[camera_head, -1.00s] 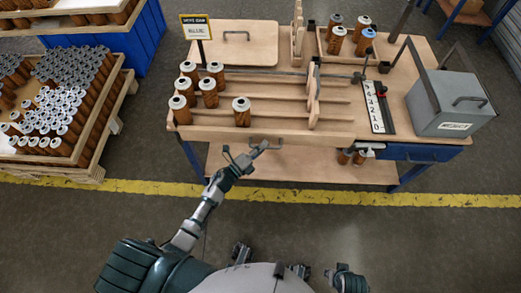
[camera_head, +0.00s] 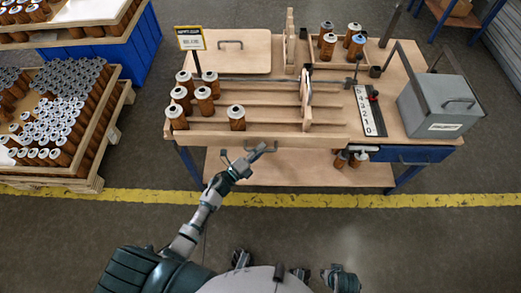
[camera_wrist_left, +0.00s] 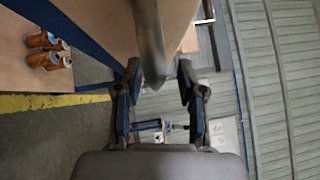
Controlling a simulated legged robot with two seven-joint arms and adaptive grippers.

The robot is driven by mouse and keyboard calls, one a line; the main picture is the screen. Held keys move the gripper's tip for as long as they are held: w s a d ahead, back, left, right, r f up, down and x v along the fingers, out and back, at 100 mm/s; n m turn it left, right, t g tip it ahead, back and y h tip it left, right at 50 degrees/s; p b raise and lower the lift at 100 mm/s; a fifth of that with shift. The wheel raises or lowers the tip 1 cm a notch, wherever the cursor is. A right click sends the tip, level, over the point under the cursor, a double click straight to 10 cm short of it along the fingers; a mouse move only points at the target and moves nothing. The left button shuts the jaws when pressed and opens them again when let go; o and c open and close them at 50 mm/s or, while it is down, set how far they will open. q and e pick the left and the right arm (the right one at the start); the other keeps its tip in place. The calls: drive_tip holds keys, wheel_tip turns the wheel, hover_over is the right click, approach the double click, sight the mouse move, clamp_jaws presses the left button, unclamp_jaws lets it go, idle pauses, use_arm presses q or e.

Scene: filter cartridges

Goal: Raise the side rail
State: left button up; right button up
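A long pale wooden rail (camera_head: 262,138) runs along the front edge of the workbench; I take it for the side rail. It sits low, below the level of the cartridges. A grey handle (camera_head: 276,146) is on its front face. My left gripper (camera_head: 250,157) is just in front of the rail, close to the handle. In the left wrist view its two dark fingers (camera_wrist_left: 158,80) are apart, with a grey bar (camera_wrist_left: 150,35) reaching between them. I cannot tell whether they touch the bar.
Several brown cartridges (camera_head: 206,100) stand on the bench's left side. A grey box (camera_head: 440,105) is at the right. A notched wooden divider (camera_head: 307,99) stands in the middle. A cartridge pallet (camera_head: 97,170) lies to the left. The floor before the bench is clear.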

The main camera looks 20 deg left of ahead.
use_arm(q)
drive_tip(key=v, duration=1.2)
use_arm(e)
drive_tip(key=shift+a, duration=0.1)
drive_tip(key=shift+a, duration=0.1)
use_arm(q)
drive_tip(key=s+a+f+n+g+y+p, duration=0.25)
drive_tip(key=s+f+n+y, duration=0.2)
drive_tip(key=f+n, duration=0.4)
drive_tip(key=s+a+f+n+g+y+p, duration=0.1)
drive_tip(key=s+a+f+n+g+y, duration=0.15)
drive_tip(key=f+n+y, duration=0.4)
drive_tip(key=s+d+f+n+g+p, duration=0.1)
drive_tip(key=s+d+f+n+g, duration=0.2)
drive_tip(key=s+f, duration=0.4)
drive_tip(key=s+d+f+n+g+h+p, duration=0.1)
drive_tip(key=s+f+n+g, duration=0.4)
drive_tip(key=s, duration=0.9)
drive_tip(key=shift+d+f+g, duration=0.9)
drive_tip(key=shift+f+g, duration=0.05)
drive_tip(key=shift+g, duration=0.25)
use_arm(e)
drive_tip(key=s+f, duration=0.2)
drive_tip(key=f, duration=0.4)
drive_tip(key=s+f, duration=0.2)
drive_tip(key=f, duration=0.5)
drive_tip(key=shift+s+d+f, duration=0.25)
drive_tip(key=shift+d+f, duration=0.05)
